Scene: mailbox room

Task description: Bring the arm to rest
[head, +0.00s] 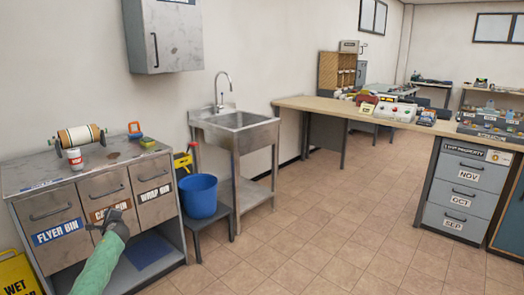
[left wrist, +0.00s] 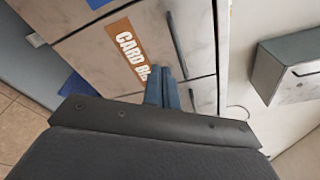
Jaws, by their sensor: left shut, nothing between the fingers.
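I cannot tell whether the fingertips touch the drawer front. The flyer bin (head: 52,219) is to its left and the wrap bin (head: 154,190) to its right; all three fronts look closed. My right gripper does not show.
A roll (head: 80,136), a small cup (head: 75,159) and small items stand on the cabinet top (head: 30,172). A blue bucket (head: 198,196) on a low stand and a steel sink (head: 236,124) are to the right. A yellow wet-floor sign (head: 16,275) is lower left. Open tiled floor (head: 310,230) lies right.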

